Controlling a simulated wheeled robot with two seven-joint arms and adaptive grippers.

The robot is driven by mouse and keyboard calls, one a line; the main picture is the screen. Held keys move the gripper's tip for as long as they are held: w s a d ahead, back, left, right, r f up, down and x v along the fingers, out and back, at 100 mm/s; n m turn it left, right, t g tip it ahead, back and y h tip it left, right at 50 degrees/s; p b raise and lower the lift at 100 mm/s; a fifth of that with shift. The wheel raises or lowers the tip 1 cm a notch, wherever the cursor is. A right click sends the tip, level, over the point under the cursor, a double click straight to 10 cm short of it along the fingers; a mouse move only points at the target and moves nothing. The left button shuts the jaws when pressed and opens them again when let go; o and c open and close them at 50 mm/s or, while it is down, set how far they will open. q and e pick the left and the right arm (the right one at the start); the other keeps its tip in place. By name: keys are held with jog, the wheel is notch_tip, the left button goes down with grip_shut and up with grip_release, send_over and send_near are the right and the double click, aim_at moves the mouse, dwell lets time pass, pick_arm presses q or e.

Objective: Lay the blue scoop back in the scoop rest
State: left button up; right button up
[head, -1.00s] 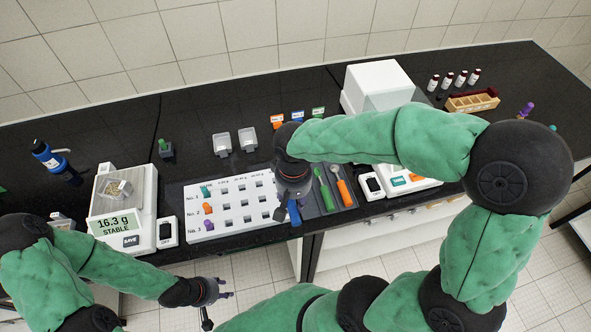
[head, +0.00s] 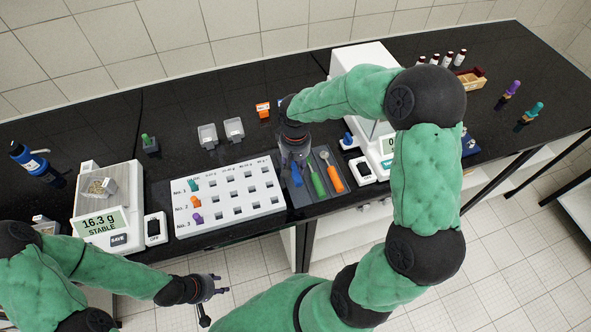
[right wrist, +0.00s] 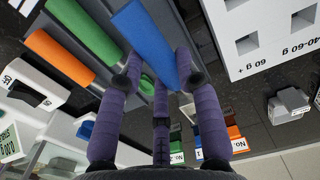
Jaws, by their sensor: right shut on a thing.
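The blue scoop (head: 297,179) is in my right gripper (head: 296,163), with its handle pointing to the front of the bench. The dark grey scoop rest (head: 344,163) lies under and beside it; the scoop is over its left slot. In the right wrist view the blue handle (right wrist: 143,36) runs between the purple fingers of my right gripper (right wrist: 158,80), which is shut on it. The scoop's bowl end is mostly hidden by the fingers, and I cannot tell if the scoop touches the slot floor. My left gripper (head: 217,288) is empty and open in front of the bench.
A green scoop (head: 317,183) and an orange scoop (head: 333,178) lie in the other slots. The white sample rack (head: 229,197) adjoins the rest on the left. A balance (head: 106,212) stands further left; a white power switch (head: 362,169) is at right.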

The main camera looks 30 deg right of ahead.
aim_at(295, 165)
jog(key=shift+w+d+f+b, duration=0.1)
jog(key=shift+f+b, duration=0.1)
jog(key=shift+f, duration=0.7)
jog(key=shift+w+d+f+b, duration=0.1)
jog(key=shift+f+b, duration=0.05)
jog(key=shift+f, duration=0.75)
jog(key=shift+f, duration=0.2)
jog(key=o, duration=1.1)
jog(key=shift+r, duration=0.1)
jog(key=shift+r, duration=0.2)
notch_tip(295, 165, up, 12)
jog(key=shift+f+p, duration=0.1)
jog(key=shift+p, duration=1.15)
